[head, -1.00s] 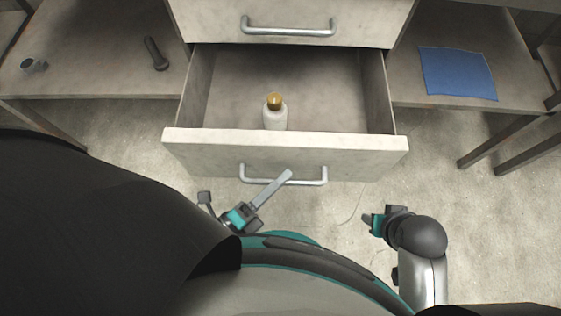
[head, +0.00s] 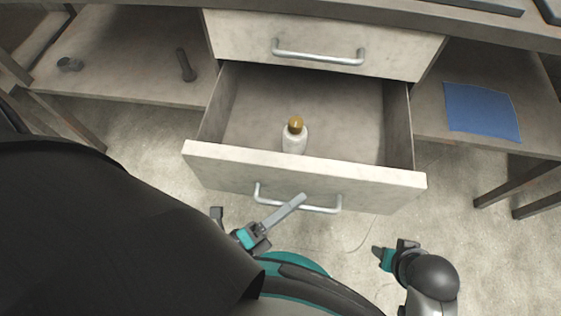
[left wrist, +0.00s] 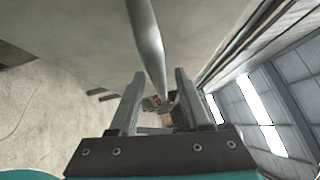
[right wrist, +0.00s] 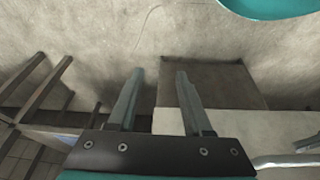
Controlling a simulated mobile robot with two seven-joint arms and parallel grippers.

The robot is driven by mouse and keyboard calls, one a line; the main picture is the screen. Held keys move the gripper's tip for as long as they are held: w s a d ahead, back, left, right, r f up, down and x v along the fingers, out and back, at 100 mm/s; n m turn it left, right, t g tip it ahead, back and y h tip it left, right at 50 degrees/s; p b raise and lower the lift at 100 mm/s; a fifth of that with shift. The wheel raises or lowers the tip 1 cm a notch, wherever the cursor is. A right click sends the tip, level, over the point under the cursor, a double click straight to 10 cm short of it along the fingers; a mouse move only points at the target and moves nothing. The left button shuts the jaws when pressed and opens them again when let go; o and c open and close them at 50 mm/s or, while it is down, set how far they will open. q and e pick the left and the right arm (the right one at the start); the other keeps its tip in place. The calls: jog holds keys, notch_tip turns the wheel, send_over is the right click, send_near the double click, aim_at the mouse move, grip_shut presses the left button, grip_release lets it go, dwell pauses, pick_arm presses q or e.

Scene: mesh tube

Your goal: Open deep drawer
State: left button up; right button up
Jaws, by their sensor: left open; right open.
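The deep drawer (head: 300,172) is pulled out below a second, shut drawer (head: 322,40). Its lower metal handle (head: 318,208) is on the front panel. A white bottle with a gold cap (head: 295,138) stands inside it. My left gripper (head: 262,212) is open at the left part of that handle; one finger overlaps the handle in the head view. In the left wrist view a metal bar (left wrist: 147,45) runs down toward the gap between the open fingers (left wrist: 156,90). My right gripper (head: 390,252) is open and empty, right of and below the drawer front; its fingers show in the right wrist view (right wrist: 158,92).
A blue cloth (head: 481,112) lies on the right shelf. A dark rod-like object (head: 186,65) and a small grey cup (head: 69,64) are on the left shelf. The floor in front of the drawer is clear apart from a thin line.

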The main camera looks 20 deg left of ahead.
pick_arm(q)
jog(key=shift+s, duration=0.1)
jog(key=v, duration=1.5)
pick_arm(e)
jog(key=shift+s+f, duration=0.2)
jog(key=shift+f, duration=0.2)
